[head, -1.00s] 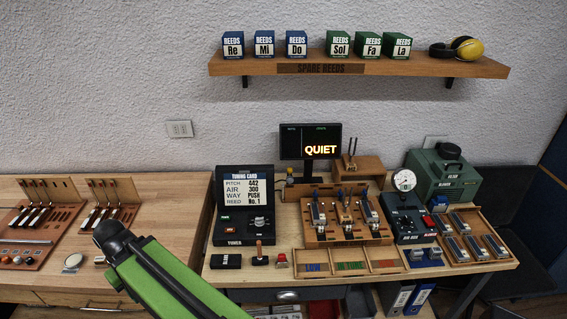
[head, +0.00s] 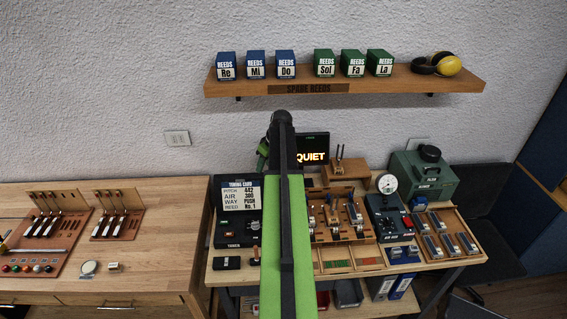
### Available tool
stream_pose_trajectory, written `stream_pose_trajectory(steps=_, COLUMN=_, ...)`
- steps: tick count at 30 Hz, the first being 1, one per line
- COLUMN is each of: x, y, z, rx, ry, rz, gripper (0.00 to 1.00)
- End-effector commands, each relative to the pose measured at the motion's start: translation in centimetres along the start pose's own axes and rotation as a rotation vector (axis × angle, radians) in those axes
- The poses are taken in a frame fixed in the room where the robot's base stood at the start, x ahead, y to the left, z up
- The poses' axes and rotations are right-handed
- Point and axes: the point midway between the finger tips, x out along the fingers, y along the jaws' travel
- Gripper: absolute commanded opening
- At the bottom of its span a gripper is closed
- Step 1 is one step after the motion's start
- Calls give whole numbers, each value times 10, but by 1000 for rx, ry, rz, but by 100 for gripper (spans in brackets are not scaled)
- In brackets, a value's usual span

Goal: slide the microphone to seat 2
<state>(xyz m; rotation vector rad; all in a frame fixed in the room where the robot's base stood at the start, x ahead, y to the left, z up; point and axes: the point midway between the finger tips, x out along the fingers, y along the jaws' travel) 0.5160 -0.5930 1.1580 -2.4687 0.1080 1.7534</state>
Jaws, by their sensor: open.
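The wooden rig (head: 345,239) with upright metal pieces and blue-topped parts stands on the right-hand bench. My green arm rises in front of it and covers its left side. I cannot make out the microphone or the seat numbers at this size. My gripper is not visible; the upper arm blocks the view behind it. A short green piece of my arm (head: 263,150) shows just left of the elbow.
The QUIET screen (head: 313,150) is partly covered by my arm. A gauge box (head: 385,218), a green blower (head: 425,175) and a reed tray (head: 471,226) stand on the right. A shelf (head: 430,87) hangs above.

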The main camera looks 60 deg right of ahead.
Motion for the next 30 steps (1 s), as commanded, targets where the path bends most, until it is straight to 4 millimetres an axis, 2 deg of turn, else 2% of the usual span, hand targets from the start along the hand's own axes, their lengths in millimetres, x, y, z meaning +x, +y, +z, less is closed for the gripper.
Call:
stream_pose_trajectory(steps=1, x=-27, y=40, z=11, rx=15, ry=19, rz=16, gripper=43)
stream_pose_trajectory(steps=3, x=-44, y=77, z=31, rx=19, ry=41, rz=37, gripper=43)
stream_pose_trajectory(steps=6, x=-57, y=105, z=49, rx=20, ry=59, rz=54, gripper=43)
stream_pose_trajectory(steps=11, x=-58, y=112, z=57, rx=18, ry=63, rz=60, gripper=43)
stream_pose_trajectory(steps=17, x=-44, y=113, z=57, rx=19, ry=62, rz=60, gripper=43)
stream_pose_trajectory(steps=23, x=-6, y=115, z=56, rx=19, ry=62, rz=59, gripper=43)
stream_pose_trajectory(steps=30, x=48, y=118, z=54, rx=20, ry=62, rz=60, gripper=43)
